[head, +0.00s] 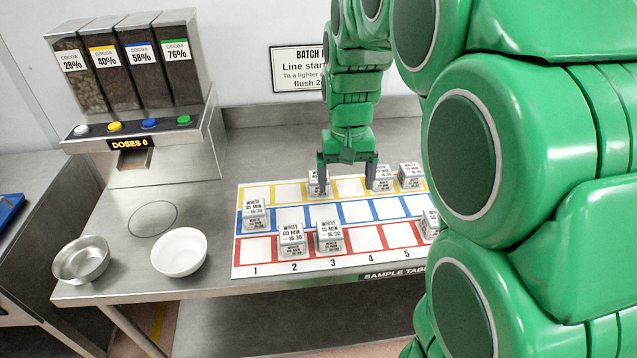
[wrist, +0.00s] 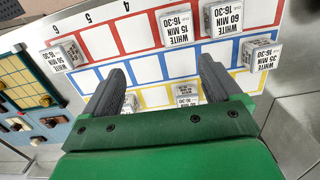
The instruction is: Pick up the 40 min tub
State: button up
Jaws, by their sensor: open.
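My gripper (head: 347,174) is open and empty, pointing down over the back yellow row of the sample table board. Its fingers also show in the wrist view (wrist: 163,68). A white-labelled tub (head: 316,184) stands in that row by the left finger; in the wrist view this tub (wrist: 187,91) shows near the right finger, its label partly hidden. Another tub (head: 382,182) stands just beyond the other finger, and one more tub (head: 411,176) is at the far right of the row. I cannot read 40 min on any label, so I cannot tell which is the 40 min tub.
Other tubs read 35 min (wrist: 261,55), 60 min (wrist: 223,19), 15 min (wrist: 176,29) and 50 min (wrist: 62,55). They stand in the blue and red rows. A cocoa dispenser (head: 140,160), a steel bowl (head: 80,262) and a white bowl (head: 180,253) are to the left.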

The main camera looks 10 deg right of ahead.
send_over(313, 184)
jog(key=w+d, duration=0.2)
jog(key=shift+t, duration=0.4)
notch_tip(313, 184, down, 6)
jog(key=shift+w+f, duration=0.15)
jog(key=shift+f, duration=0.1)
jog(key=shift+w+f, duration=0.1)
jog(key=shift+f, duration=0.05)
notch_tip(313, 184, down, 2)
jog(key=shift+f, duration=0.1)
jog(key=shift+w+f, duration=0.15)
jog(key=shift+f, duration=2.55)
jog(key=shift+c, duration=0.4)
jog(key=c, duration=1)
jog(key=shift+c, duration=0.2)
jog(key=shift+r, duration=0.1)
